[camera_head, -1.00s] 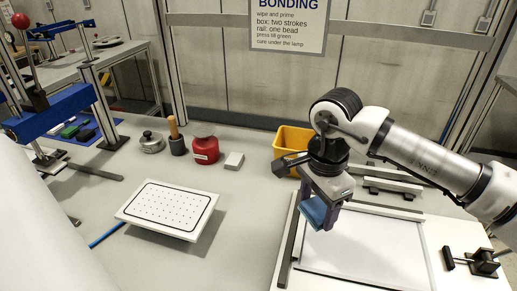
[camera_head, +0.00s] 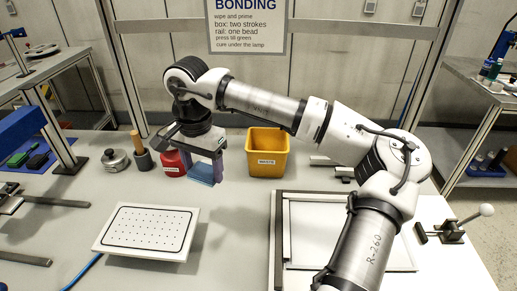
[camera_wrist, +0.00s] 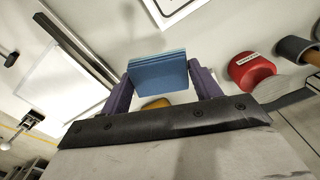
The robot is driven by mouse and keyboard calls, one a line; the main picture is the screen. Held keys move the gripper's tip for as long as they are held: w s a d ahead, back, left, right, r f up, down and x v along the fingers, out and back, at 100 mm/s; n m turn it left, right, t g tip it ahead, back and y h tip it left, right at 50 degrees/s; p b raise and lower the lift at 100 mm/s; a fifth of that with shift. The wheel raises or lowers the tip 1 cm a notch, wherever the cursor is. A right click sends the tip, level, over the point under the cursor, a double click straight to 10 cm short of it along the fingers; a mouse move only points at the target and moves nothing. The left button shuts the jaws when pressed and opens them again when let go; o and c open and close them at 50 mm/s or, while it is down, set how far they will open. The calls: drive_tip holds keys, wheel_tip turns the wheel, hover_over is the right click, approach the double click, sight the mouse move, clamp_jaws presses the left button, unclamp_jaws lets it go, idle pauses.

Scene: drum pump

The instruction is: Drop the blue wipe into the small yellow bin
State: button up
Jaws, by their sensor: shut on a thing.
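The blue wipe (camera_head: 201,173) is a folded blue block held between the fingers of my gripper (camera_head: 205,163), above the table. In the wrist view the wipe (camera_wrist: 158,75) sits between the two purple fingers of my gripper (camera_wrist: 160,88). The small yellow bin (camera_head: 267,155) stands on the table to the right of my gripper in the head view, with its open top showing and a white label on its front. In the wrist view only a small yellow part of the bin (camera_wrist: 155,104) shows below the wipe.
A red container (camera_head: 172,164), a dark cup with a wooden handle (camera_head: 143,160) and a metal pot (camera_head: 115,161) stand left of my gripper. A white dotted plate (camera_head: 147,229) lies in front. A framed white panel (camera_head: 335,232) lies at right. Grey table shows between plate and panel.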

drive_tip(key=w+d+r+n+p, duration=0.1)
drive_tip(key=w+d+r+p, duration=0.15)
drive_tip(key=w, duration=0.35)
drive_tip(key=w+d+r+n+p, duration=0.1)
drive_tip(key=w+d+p, duration=0.15)
drive_tip(key=w, duration=0.45)
drive_tip(key=w+d+f+n+p, duration=0.2)
drive_tip(key=w+d, duration=0.6)
drive_tip(key=d, duration=0.2)
drive_tip(key=shift+s+d+f, duration=0.1)
drive_tip(key=shift+s+f, duration=0.05)
drive_tip(key=shift+f, duration=1.2)
drive_tip(key=shift+s+d+f, duration=0.1)
drive_tip(key=shift+f, duration=1.25)
drive_tip(key=o, duration=1)
drive_tip(key=shift+o, duration=0.2)
drive_tip(key=shift+r, duration=0.15)
wheel_tip(320, 180, up, 14)
drive_tip(key=b, duration=0.3)
drive_tip(key=shift+f, duration=0.2)
